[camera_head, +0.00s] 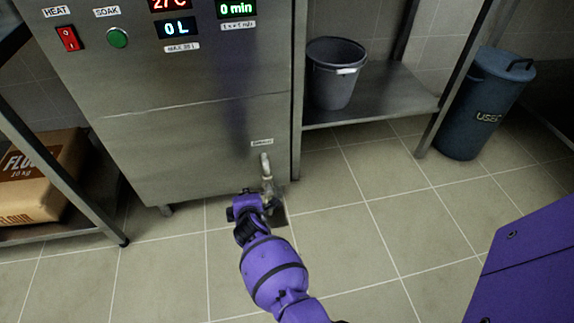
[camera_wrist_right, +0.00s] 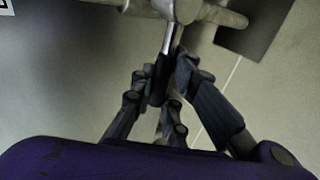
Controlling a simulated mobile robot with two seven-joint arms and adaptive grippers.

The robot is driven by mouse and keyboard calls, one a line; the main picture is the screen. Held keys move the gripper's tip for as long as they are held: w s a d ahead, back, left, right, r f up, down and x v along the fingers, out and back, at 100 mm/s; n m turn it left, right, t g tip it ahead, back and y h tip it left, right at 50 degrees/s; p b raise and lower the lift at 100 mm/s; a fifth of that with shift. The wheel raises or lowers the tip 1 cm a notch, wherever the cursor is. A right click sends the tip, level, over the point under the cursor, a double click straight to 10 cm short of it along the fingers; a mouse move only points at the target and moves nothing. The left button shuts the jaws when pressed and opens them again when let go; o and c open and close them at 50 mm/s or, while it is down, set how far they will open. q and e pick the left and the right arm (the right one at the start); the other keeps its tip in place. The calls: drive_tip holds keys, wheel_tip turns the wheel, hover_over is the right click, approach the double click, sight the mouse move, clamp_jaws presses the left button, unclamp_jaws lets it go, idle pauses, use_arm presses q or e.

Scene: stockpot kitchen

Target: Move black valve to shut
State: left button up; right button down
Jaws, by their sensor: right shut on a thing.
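A pale metal drain pipe (camera_head: 266,167) with a tap comes out low on the front of the steel tank, under a small label. My right gripper (camera_head: 257,204) is at the tap, with my purple arm reaching in from below, and it hides most of the valve in the head view. In the right wrist view, my right gripper (camera_wrist_right: 168,82) is shut on the black valve handle (camera_wrist_right: 163,68). A bright metal stem (camera_wrist_right: 170,38) leads from the handle up to the pale pipe (camera_wrist_right: 222,15). My left gripper is not in view.
The steel tank (camera_head: 190,120) has a red heat switch (camera_head: 68,38), a green soak button (camera_head: 117,38) and displays reading "27°C", "0 L" and "0 min". A dark floor drain (camera_head: 278,216) lies under the tap. A grey bucket (camera_head: 333,85) stands on a shelf at right; tiled floor is open.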

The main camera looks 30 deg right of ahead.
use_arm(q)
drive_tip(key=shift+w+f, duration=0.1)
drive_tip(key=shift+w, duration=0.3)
use_arm(e)
drive_tip(key=shift+f, duration=0.2)
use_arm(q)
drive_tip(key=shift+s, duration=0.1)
use_arm(e)
drive_tip(key=c, duration=1.8)
unclamp_jaws()
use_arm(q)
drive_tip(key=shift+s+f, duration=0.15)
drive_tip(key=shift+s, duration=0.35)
use_arm(e)
drive_tip(key=shift+o, duration=0.4)
drive_tip(key=shift+w+r, duration=0.1)
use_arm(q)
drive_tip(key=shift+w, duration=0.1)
